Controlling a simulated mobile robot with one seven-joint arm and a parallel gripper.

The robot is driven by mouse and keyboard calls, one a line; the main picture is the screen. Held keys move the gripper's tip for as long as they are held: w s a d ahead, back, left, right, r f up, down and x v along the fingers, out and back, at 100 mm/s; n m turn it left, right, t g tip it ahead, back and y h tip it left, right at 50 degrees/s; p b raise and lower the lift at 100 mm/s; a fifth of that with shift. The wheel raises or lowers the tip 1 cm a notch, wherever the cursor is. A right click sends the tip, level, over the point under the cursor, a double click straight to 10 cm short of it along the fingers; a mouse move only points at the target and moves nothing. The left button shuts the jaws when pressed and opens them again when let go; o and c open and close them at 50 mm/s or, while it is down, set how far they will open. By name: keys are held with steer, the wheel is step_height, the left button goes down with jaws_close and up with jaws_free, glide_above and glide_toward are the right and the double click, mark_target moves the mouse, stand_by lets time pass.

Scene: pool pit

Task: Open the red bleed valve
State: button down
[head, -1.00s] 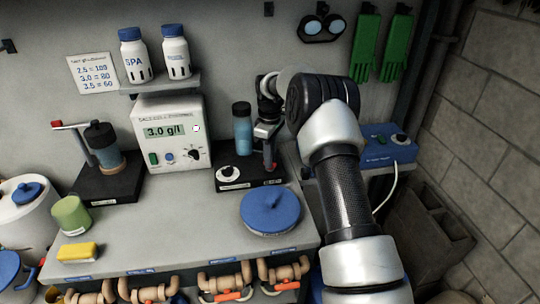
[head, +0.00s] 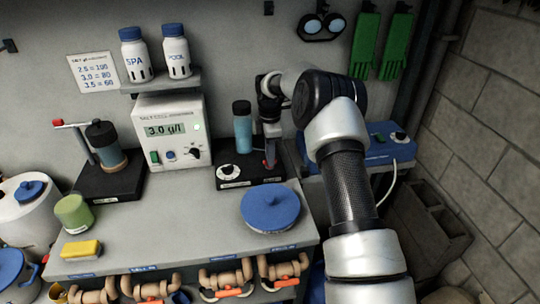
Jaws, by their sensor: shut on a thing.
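My gripper (head: 270,146) is low over the right end of a black stand (head: 232,176) on the counter, just right of a blue bottle with a dark cap (head: 242,128). It is shut on a small, dark red upright part (head: 270,157) at that end of the stand. My fingers hide much of this part, and I cannot tell for sure whether it is the bleed valve or how far it is turned. Another red lever (head: 70,124) sticks out at the left, beside a black-topped cylinder (head: 104,145).
A white meter (head: 172,150) reading 3.0 g/l stands between the two black stands. A round blue lid (head: 270,208) lies in front of the right stand. Pipes with orange-red handles (head: 232,291) run below the counter edge. A blue box (head: 388,146) is behind my arm.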

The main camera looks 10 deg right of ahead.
steer(key=shift+a, duration=0.1)
stand_by(0.3)
steer(key=c, duration=1.8)
jaws_free()
steer(key=shift+o, duration=0.2)
steer(key=shift+r, duration=0.15)
step_height(320, 180, up, 17)
steer(key=shift+p, duration=0.4)
steer(key=shift+r, duration=0.2)
